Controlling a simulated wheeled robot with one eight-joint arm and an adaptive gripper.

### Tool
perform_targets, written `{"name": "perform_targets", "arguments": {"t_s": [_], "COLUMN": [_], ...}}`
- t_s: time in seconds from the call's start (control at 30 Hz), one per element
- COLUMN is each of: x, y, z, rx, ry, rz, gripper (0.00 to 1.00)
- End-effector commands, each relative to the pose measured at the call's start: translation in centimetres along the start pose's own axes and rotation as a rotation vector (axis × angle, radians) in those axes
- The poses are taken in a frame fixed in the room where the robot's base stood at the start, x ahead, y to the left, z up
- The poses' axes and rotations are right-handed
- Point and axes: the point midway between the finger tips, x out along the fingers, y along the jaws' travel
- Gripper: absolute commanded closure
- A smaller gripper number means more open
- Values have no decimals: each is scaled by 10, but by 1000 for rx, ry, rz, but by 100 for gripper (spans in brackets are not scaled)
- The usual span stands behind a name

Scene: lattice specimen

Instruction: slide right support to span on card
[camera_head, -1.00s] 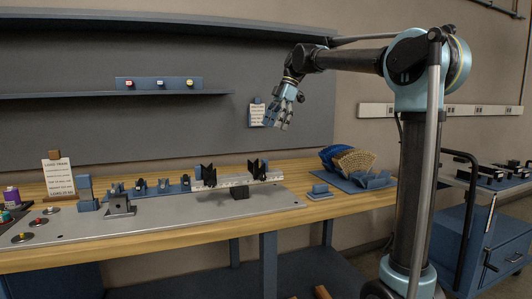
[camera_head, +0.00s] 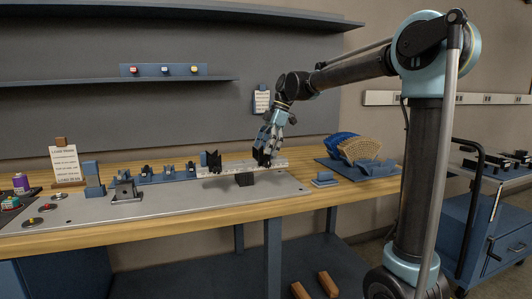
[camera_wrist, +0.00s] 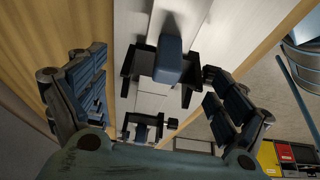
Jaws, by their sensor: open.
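The right support (camera_head: 257,155) is a black V-shaped piece on the white, scale-marked rail (camera_head: 233,166). My gripper (camera_head: 268,150) is down at it, partly hiding it. In the wrist view my open fingers (camera_wrist: 160,95) lie on either side of the rail, with a black support (camera_wrist: 130,66) between them. A blue block-like piece (camera_wrist: 168,62) covers its middle; I cannot tell what it is. The left support (camera_head: 213,160) is a similar black V near the rail's left end.
A tall blue block (camera_head: 92,178) and a row of small fixtures stand left. A blue tray (camera_head: 360,167) with a tan lattice piece is right.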

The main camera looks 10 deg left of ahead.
Motion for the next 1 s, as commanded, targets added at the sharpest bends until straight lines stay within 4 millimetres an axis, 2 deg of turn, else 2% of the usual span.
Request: {"name": "perform_targets", "arguments": {"t_s": [0.17,0.43,0.47,0.6,0.7,1.0], "x": [8,9,9,9,9,7], "y": [0,0,0,0,0,1], "z": [0,0,0,0,0,6], "rx": [-1,-1,-1,-1,0,2], "ry": [0,0,0,0,0,0], "rz": [0,0,0,0,0,2], "gripper": [8,8,13,45,63,63]}}
